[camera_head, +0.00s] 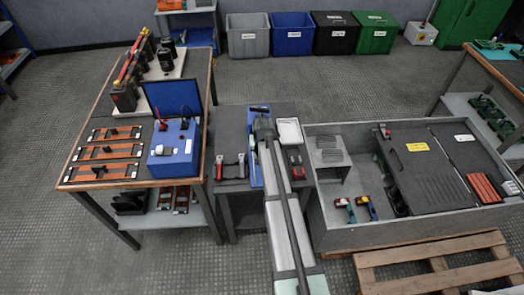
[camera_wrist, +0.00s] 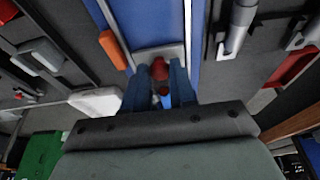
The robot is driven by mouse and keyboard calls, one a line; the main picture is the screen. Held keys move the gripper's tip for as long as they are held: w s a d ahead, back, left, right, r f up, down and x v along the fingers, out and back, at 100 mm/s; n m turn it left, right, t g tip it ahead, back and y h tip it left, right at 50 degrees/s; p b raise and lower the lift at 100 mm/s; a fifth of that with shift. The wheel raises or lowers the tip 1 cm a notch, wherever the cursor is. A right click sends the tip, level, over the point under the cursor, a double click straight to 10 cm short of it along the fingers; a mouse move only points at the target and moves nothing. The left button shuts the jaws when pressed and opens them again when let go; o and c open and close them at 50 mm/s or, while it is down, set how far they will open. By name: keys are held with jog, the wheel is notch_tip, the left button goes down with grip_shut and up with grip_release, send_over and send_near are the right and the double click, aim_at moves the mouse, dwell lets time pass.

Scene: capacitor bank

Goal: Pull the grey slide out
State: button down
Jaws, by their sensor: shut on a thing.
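My gripper (camera_wrist: 158,80) shows in the wrist view with its two blue fingers over a blue strip-like base (camera_wrist: 146,18). The fingers are closed around a small red knob (camera_wrist: 159,67). The knob stands at a light grey piece (camera_wrist: 172,50) that lies across the blue base and looks like the grey slide. How knob and slide join is hidden by the fingers. In the head view my gripper (camera_head: 263,128) is over the blue base (camera_head: 254,175), and my arm hides the slide and most of the base.
A white tray (camera_head: 289,132) and a red-handled tool (camera_head: 297,165) lie close right of my gripper; a dark tool with red ends (camera_head: 230,168) lies left. A blue case (camera_head: 175,140) stands on the left table. A grey walled bench (camera_head: 345,237) is right.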

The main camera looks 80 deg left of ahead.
jog(key=shift+d, duration=0.2)
dwell(0.5)
jog(key=shift+d, duration=5.2)
jog(key=c, duration=1.1)
grip_release()
jog(key=shift+r, duration=3.5)
